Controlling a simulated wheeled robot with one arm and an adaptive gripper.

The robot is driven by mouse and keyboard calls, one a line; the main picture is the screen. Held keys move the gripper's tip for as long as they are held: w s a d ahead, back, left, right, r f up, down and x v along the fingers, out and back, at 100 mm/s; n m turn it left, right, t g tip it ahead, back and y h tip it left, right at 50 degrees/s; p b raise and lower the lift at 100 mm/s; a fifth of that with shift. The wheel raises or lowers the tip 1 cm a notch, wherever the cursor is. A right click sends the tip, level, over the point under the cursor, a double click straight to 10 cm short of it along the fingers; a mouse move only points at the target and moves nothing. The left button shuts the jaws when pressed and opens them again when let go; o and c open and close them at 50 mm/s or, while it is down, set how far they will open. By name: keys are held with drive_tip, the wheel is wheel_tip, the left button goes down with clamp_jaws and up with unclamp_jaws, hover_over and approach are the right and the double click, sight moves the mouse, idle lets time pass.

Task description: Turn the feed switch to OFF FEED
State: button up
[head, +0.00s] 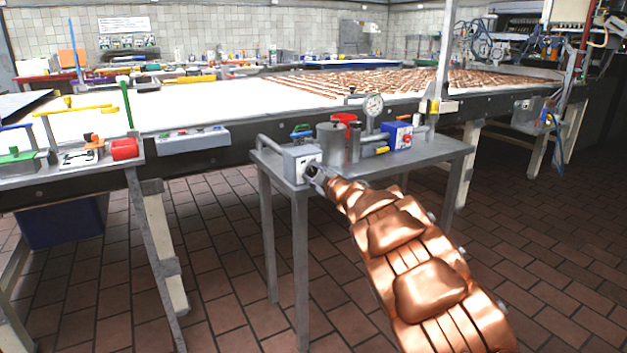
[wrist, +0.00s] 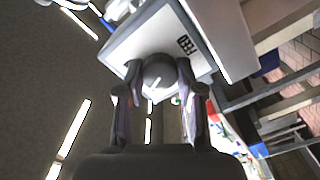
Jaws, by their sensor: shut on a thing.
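The feed switch is a grey box (head: 297,158) at the left front corner of a small grey metal table. In the wrist view its pale front plate (wrist: 203,68) carries the word FEED, and a round dark knob (wrist: 158,72) stands out from it. The knob has a white mark; I cannot read which setting it points to. My gripper (head: 314,174) is at the front of the box. In the wrist view my gripper (wrist: 157,90) has one finger on each side of the knob and is shut on it. The OFF FEED label cannot be made out.
The small table (head: 425,152) also holds metal cylinders (head: 330,140), a dial gauge (head: 373,106) and a blue box (head: 397,136). A long conveyor (head: 230,100) runs behind it. A bench with a red cylinder (head: 124,149) is at left. The tiled floor at right is open.

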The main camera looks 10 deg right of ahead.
drive_tip(key=shift+n+b, duration=0.85)
drive_tip(key=shift+n, duration=0.75)
drive_tip(key=o, duration=1.2)
drive_tip(key=shift+c, duration=0.2)
drive_tip(key=v, duration=1.2)
